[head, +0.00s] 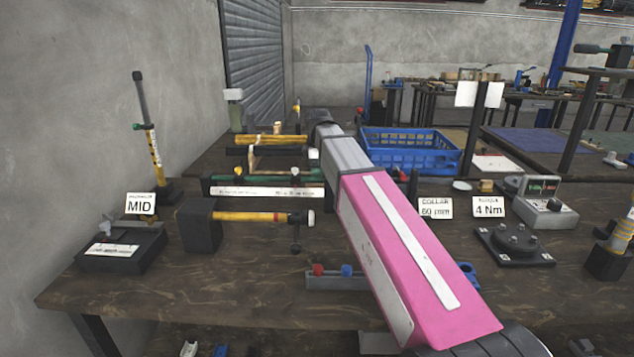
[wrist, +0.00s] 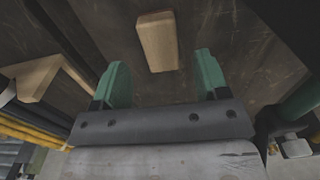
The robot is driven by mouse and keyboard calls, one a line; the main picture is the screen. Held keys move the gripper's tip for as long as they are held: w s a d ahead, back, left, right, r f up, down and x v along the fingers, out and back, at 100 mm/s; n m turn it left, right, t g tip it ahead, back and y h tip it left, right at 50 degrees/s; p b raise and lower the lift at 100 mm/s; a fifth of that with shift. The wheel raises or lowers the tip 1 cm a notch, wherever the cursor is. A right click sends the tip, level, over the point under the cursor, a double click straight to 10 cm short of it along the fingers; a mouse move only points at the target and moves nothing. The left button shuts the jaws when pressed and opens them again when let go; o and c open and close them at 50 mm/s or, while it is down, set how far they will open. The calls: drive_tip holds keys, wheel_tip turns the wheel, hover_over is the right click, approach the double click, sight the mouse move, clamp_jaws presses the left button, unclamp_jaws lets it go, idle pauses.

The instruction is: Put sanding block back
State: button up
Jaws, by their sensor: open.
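A tan wooden block (wrist: 158,41), which looks like the sanding block, lies on the dark bench top in the wrist view. My gripper (wrist: 160,62) is open, with its two green fingers apart. The block lies just beyond the fingertips, roughly centred between them, and nothing is held. I cannot tell how high the gripper is above it. In the head view my arm stretches away over the bench and hides the block and the fingers. I cannot make out a marked place for the block.
A light wooden angled piece (wrist: 35,78) lies left of the gripper. A blue crate (head: 410,165) stands right of my arm. Long yellow and black tools (head: 268,140) lie left of it. A black-headed tool (head: 200,224) and label cards stand nearer.

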wheel_tip(320, 180, up, 7)
idle(0.3)
